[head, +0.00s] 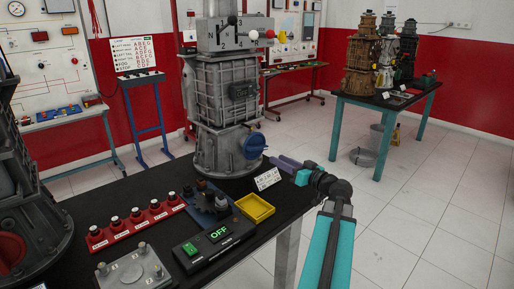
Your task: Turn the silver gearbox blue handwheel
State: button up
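The silver gearbox (225,98) stands upright on the black-topped table. Its blue handwheel (254,146) is on the lower right side of the housing, facing right. My gripper (273,160), with purple fingers, reaches in from the right on my teal arm. Its tips are just right of and slightly below the handwheel. A small gap seems to show between them, but depth is hard to judge. The fingers overlap in this view, so their opening does not show. Nothing is seen held.
The black table (150,208) carries a red button strip (137,218), a yellow tray (255,207), a box reading OFF (214,239) and a label card (267,179) below the gripper. A dark machine (25,200) stands at left.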

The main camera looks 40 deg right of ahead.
aim_at(260, 149)
jog(key=shift+w, duration=0.1)
jog(key=o, duration=1.2)
jog(key=shift+d, duration=0.15)
jog(key=o, duration=0.4)
jog(key=shift+w, duration=0.2)
jog(key=shift+o, duration=0.5)
jog(key=shift+w, duration=0.25)
jog(key=w, duration=0.4)
jog(key=w+p, duration=0.1)
jog(key=w, duration=0.7)
jog(key=shift+w+d+p, duration=0.3)
jog(key=shift+w+d, duration=0.05)
jog(key=shift+c, duration=0.3)
